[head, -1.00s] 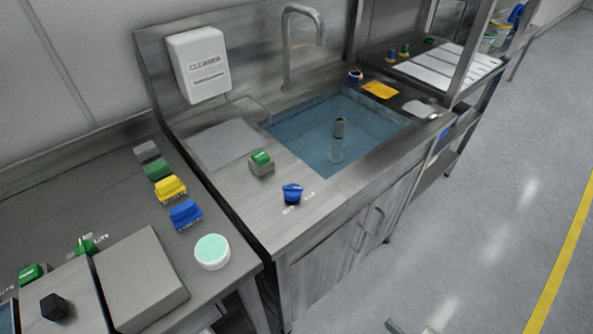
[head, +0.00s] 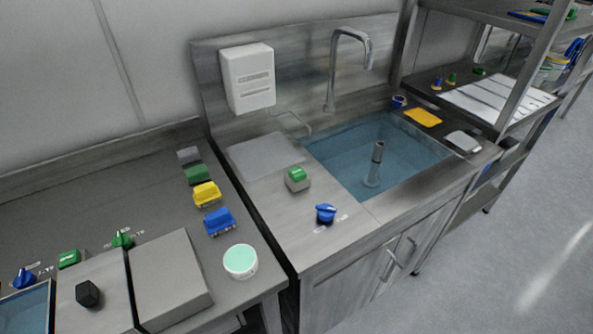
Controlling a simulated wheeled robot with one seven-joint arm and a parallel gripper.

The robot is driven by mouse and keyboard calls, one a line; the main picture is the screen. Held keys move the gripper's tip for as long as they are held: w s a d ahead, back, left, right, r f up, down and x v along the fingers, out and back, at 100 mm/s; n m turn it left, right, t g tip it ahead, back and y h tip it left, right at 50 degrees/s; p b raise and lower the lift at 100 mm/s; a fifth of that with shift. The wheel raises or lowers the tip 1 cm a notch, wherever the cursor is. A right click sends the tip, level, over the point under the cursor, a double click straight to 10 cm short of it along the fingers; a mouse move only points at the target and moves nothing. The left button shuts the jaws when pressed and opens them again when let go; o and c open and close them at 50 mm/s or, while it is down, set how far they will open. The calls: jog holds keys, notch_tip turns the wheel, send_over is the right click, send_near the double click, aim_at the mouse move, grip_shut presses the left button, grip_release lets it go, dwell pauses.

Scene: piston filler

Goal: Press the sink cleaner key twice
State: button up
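The white cleaner dispenser (head: 248,78) hangs on the steel backsplash at the left of the sink; its lettering is blurred now. On the sink counter below it stands a green key on a grey base (head: 297,178). A blue knob (head: 326,213) with small markings sits near the counter's front edge. Which of these is the sink cleaner key, I cannot tell from labels. The sink basin (head: 345,150) holds blue water and an upright tube (head: 374,165). My gripper is not in view.
The left bench carries a white jar with a mint lid (head: 240,261), several coloured blocks (head: 207,194), a grey box (head: 168,278) and green and blue knobs. A curved faucet (head: 334,65) rises behind the sink. The floor (head: 540,230) at the right is clear.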

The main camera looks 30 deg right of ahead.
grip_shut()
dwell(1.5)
